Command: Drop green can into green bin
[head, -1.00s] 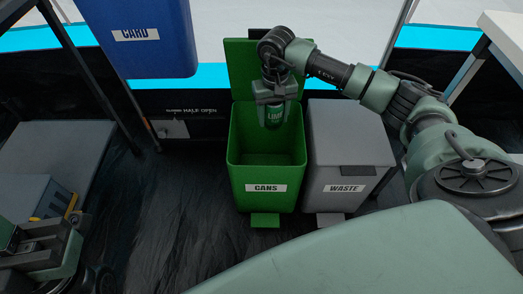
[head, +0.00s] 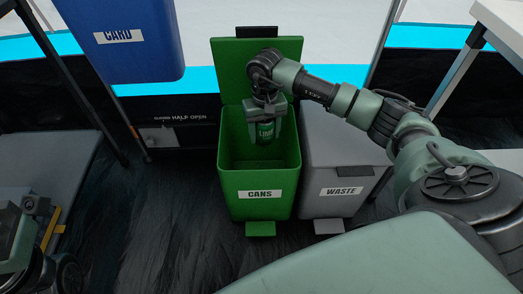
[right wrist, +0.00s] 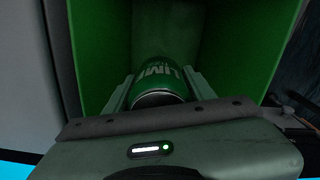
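The green can (head: 265,132) with a "LIME"-like label is between the fingers of my right gripper (head: 266,135), which are closed around its sides. The can hangs upright over the mouth of the green bin (head: 258,196), labelled CANS, whose lid (head: 235,67) is raised at the back. In the right wrist view the can (right wrist: 160,78) sits between both fingers, with green bin walls around it. My left gripper is at the lower left edge of the head view, only partly visible; its fingers cannot be made out.
A grey WASTE bin (head: 349,150) with a closed lid stands against the right of the green bin. A blue CARD bin (head: 130,60) hangs at upper left. Table legs stand at left and right. Dark floor is clear in front of the bins.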

